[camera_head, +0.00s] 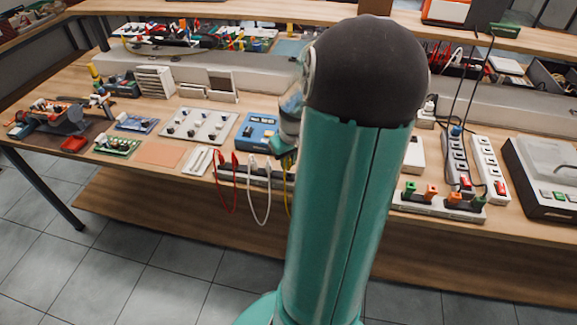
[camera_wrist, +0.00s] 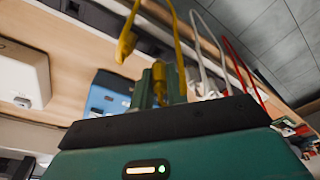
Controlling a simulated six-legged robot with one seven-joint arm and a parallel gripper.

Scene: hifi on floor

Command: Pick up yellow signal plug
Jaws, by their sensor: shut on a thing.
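In the wrist view, my gripper (camera_wrist: 161,88) is shut on a yellow plug (camera_wrist: 159,77) between its green fingers. A yellow cable (camera_wrist: 176,38) runs close beside the fingers. Another yellow connector end (camera_wrist: 126,44) hangs near the picture's top, apart from the fingers. In the head view, my arm covers most of my gripper at the bench's front edge. Part of the yellow cable (camera_head: 288,190) hangs there, just left of the arm. The exact seating of the plug in the jaws is hard to see.
Red (camera_head: 222,185) and white (camera_head: 264,200) cables hang from a long strip (camera_head: 232,172) on the bench (camera_head: 150,195). A blue box (camera_head: 257,133) stands behind. Power strips (camera_head: 487,170) and coloured plugs lie right. Tiled floor in front is clear.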

